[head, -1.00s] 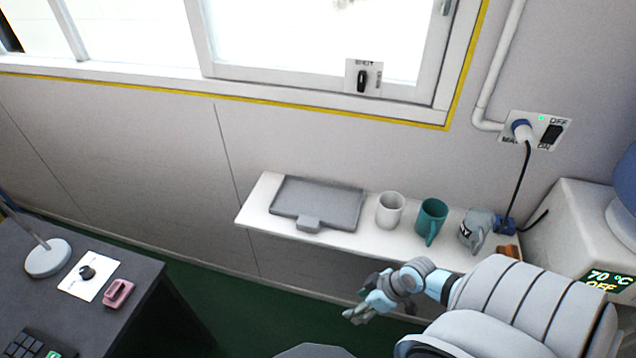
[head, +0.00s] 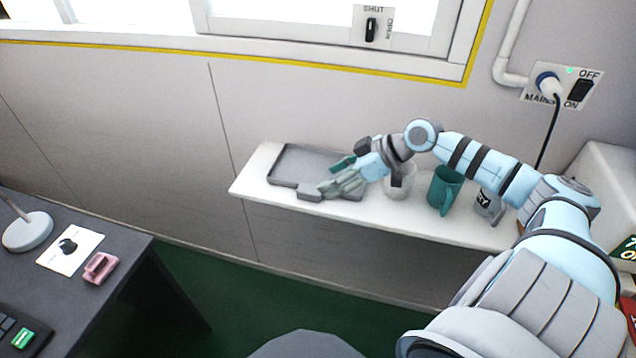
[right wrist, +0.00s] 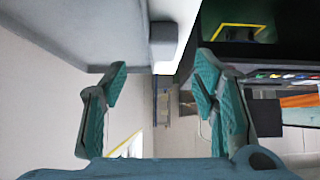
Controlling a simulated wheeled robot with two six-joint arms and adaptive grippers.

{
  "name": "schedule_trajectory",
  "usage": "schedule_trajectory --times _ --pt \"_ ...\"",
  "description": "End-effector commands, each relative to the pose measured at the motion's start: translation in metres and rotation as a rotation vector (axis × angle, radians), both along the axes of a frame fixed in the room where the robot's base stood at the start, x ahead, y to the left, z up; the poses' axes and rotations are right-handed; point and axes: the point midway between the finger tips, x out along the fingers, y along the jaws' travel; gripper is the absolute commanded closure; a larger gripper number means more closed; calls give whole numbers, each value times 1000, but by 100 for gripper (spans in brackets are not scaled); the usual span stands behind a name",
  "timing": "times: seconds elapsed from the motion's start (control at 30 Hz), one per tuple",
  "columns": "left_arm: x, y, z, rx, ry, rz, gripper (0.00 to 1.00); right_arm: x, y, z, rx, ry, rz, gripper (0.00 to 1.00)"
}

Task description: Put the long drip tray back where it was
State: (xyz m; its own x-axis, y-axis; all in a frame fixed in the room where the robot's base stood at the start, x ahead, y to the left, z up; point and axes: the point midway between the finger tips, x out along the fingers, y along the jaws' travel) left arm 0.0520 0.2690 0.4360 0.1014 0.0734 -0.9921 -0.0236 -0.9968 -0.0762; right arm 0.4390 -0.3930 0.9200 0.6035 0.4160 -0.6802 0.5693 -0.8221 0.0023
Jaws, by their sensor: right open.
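The long grey drip tray (head: 290,165) lies flat on the left part of the white wall shelf (head: 250,182), with its small tab at the shelf's front edge. My right gripper (head: 335,180) is over the right front part of the tray; I cannot tell from the head view whether it touches. In the right wrist view the tray (right wrist: 75,25) fills the upper left, with its tab (right wrist: 163,42) beyond the fingers. The right fingers (right wrist: 160,95) stand apart with nothing between them. My left gripper is not in view.
On the shelf, right of the tray, stand a white mug (head: 398,187) partly behind my arm, a teal mug (head: 443,190) and a grey item (head: 489,206). A dark desk (head: 130,262) with a pink object (head: 101,268) is at lower left.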

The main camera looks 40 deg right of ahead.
Motion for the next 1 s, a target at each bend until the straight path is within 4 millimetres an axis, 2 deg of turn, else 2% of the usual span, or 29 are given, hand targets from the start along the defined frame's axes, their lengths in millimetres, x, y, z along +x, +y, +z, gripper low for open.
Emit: schedule_trajectory --times 0.17,0.4,0.63,0.9,1.0 --pt "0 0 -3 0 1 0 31 13 10 -10 5 0 0 46" --pt "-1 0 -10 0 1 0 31 37 30 -40 4 2 0 46" --pt "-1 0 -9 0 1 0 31 39 31 -42 -1 3 1 46" --pt "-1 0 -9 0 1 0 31 39 31 -42 0 4 1 87" --pt "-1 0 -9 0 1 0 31 39 31 -41 -1 3 1 100"
